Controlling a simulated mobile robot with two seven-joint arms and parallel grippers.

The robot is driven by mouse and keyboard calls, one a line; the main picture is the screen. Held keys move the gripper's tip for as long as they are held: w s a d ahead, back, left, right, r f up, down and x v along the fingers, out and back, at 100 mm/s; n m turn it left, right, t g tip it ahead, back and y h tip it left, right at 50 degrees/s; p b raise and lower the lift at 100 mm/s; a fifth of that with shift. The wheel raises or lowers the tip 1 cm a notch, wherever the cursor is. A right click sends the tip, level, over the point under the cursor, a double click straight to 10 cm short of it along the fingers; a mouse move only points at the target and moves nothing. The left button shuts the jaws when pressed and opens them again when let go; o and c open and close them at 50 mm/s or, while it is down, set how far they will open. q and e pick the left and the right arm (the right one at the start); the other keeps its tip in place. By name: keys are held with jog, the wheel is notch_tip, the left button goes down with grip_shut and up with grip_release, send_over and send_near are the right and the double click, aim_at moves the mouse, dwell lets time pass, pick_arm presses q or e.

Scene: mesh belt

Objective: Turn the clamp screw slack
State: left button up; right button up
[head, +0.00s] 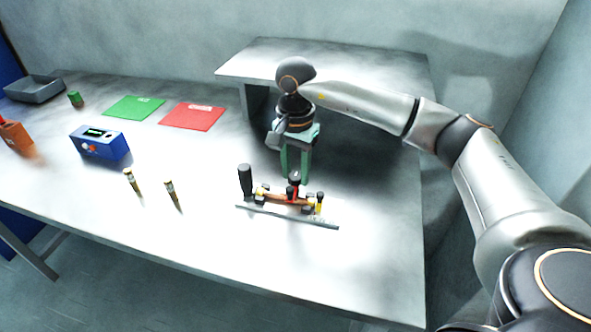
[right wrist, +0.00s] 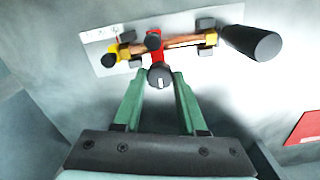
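The clamp (head: 291,190) is red and sits across a copper-brown bar on a flat grey plate (head: 265,211); it also shows in the right wrist view (right wrist: 157,52). Its screw seems to end in a dark round knob with a pale mark (right wrist: 160,76). My right gripper (head: 295,179) reaches down over the clamp with green fingers. In the right wrist view, the fingers (right wrist: 159,75) are apart, one on each side of the knob, with a gap at both sides. I cannot tell how deep the knob sits between them. My left gripper is out of view.
A tall black cylinder (head: 245,180) and a yellow part (head: 319,203) stand at the plate's ends. Two small yellow-black pieces (head: 172,194) (head: 132,181), a blue box (head: 99,143), and red (head: 192,117) and green (head: 134,107) mats lie left. A raised shelf (head: 345,55) stands behind.

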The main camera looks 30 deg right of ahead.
aim_at(296, 176)
jog(key=o, duration=0.5)
jog(key=shift+c, duration=0.2)
notch_tip(296, 176, up, 13)
jog(key=shift+f, duration=0.2)
dwell(0.4)
jog(key=shift+f, duration=0.1)
